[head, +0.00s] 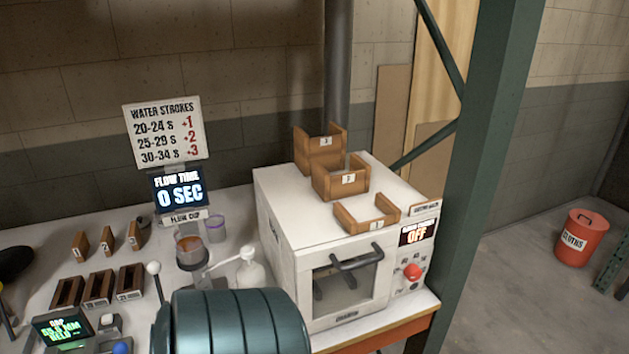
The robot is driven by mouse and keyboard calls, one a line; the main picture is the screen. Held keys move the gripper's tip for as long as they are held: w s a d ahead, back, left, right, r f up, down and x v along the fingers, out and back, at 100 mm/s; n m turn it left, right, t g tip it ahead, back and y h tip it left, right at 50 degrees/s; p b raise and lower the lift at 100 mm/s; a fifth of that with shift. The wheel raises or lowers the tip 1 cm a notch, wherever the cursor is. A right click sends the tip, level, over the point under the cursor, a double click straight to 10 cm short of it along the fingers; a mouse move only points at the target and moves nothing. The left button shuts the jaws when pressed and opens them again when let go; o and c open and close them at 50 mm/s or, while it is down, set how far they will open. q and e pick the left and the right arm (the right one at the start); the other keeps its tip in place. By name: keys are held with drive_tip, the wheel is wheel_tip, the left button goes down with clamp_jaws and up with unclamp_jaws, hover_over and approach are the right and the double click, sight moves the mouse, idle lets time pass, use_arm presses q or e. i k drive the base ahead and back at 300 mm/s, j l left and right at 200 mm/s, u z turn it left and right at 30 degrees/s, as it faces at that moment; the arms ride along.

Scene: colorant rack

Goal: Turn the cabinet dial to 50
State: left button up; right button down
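The white cabinet (282,245) stands on the right end of the bench, with a glass door and a dark handle on its front. Its red dial (413,271) is on the front panel to the right of the door, with small marks around it that are too small to read. The display (417,233) above the dial reads OFF. Neither of my grippers shows in the head view, and nothing is touching the dial.
Wooden trays numbered 1 to 3 (340,181) sit on the cabinet top. A white pump bottle (250,268) stands left of the cabinet. A green post (482,150) rises close to the cabinet's right. A flow cup (190,250) and wooden blocks occupy the bench's left.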

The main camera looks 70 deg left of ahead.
sight(411, 273)
drive_tip(key=k+u, duration=0.1)
drive_tip(key=u, duration=1.95)
